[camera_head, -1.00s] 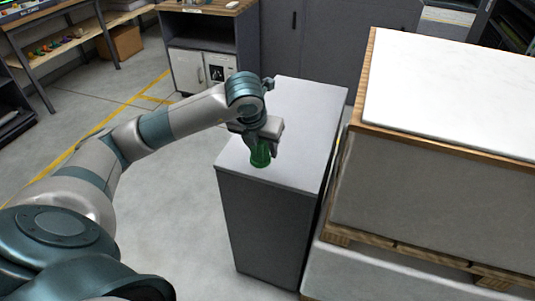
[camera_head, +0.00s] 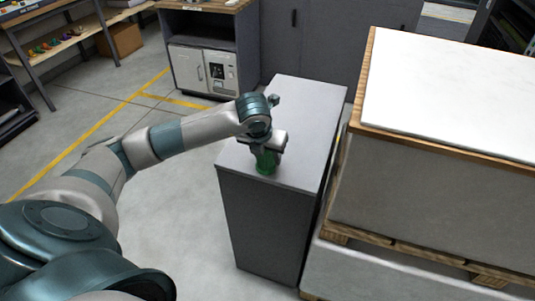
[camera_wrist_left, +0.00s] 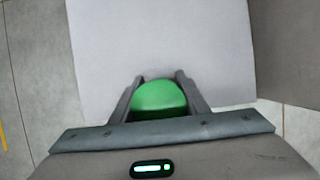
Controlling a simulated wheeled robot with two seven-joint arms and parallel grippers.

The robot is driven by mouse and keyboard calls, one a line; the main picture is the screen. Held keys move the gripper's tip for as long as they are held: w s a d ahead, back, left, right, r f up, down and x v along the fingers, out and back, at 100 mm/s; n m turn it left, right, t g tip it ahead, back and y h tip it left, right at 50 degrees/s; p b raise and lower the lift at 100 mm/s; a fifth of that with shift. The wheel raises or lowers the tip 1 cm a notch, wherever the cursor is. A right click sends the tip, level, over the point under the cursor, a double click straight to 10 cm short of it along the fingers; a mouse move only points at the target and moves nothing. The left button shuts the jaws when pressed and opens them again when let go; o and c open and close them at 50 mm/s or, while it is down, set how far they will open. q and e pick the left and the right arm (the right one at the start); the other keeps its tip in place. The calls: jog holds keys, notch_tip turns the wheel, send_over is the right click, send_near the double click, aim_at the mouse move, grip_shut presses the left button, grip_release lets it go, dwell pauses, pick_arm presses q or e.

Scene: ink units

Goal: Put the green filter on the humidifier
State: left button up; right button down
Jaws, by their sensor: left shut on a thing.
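The green filter (camera_head: 266,162) is a rounded green piece at the near end of the grey cabinet top. My left gripper (camera_head: 266,148) points down over it and is shut on it. In the left wrist view the green filter (camera_wrist_left: 158,98) sits between the two fingers of the left gripper (camera_wrist_left: 158,82), touched on both sides. I cannot tell whether its base rests on the top or hangs just above it. No humidifier can be made out for sure. My right gripper is out of view.
The grey cabinet (camera_head: 300,105) has a bare top behind the filter. A pallet stack with a white slab (camera_head: 450,95) stands close at the right. White units (camera_head: 203,70) sit in a dark cabinet at the back. Open floor lies at the left.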

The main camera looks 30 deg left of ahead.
pick_arm(q)
jog(key=shift+f, duration=0.15)
jog(key=o, duration=1.2)
jog(key=shift+c, duration=0.2)
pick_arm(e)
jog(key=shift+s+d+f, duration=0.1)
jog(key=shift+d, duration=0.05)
pick_arm(q)
jog(key=shift+r, duration=0.2)
jog(key=b+v, duration=0.2)
jog(key=v, duration=0.8)
jog(key=shift+s+r, duration=0.15)
jog(key=shift+s+d+r, duration=0.1)
jog(key=shift+s+r, duration=0.2)
jog(key=shift+r, duration=0.35)
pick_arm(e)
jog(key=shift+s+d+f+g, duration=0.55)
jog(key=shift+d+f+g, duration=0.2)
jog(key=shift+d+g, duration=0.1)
pick_arm(q)
jog(key=shift+o, duration=0.4)
